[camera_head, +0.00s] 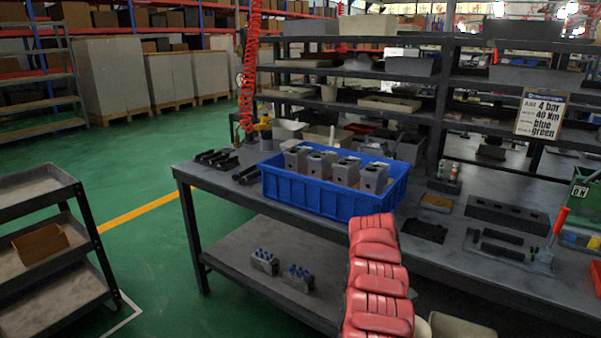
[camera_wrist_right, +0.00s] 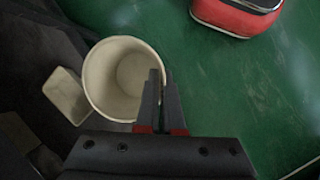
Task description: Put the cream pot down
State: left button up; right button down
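The cream pot (camera_wrist_right: 105,75) is round, with an open top, and looks empty in the right wrist view. My right gripper (camera_wrist_right: 161,82) is shut on its rim, one finger inside the wall and one outside. In the head view a pale edge, likely this pot (camera_head: 421,327), shows at the bottom beside my red arm, which hides much of it. My right gripper is not visible there. I cannot tell whether the pot's base touches anything. My left gripper is in neither view.
A small cream box (camera_wrist_right: 66,96) lies beside the pot. The workbench (camera_head: 225,185) carries a blue crate (camera_head: 310,196) with several grey blocks, plus dark parts and fixtures. A shelf cart (camera_head: 38,190) stands at left. Open green floor (camera_head: 150,255) lies between.

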jog(key=s+a+m, duration=0.2)
jog(key=s+a, duration=0.2)
jog(key=w+r+p, duration=0.7)
jog(key=r+p, duration=0.3)
jog(key=p, duration=0.6)
jog(key=shift+m+y, duration=0.3)
jog(key=shift+y, duration=0.1)
jog(key=shift+s+r, duration=0.25)
jog(key=shift+s, duration=0.6)
jog(key=shift+s+r, duration=0.3)
jog(key=shift+s, duration=0.5)
jog(key=shift+s+r, duration=0.25)
jog(key=shift+s, duration=0.6)
jog(key=shift+a, duration=0.1)
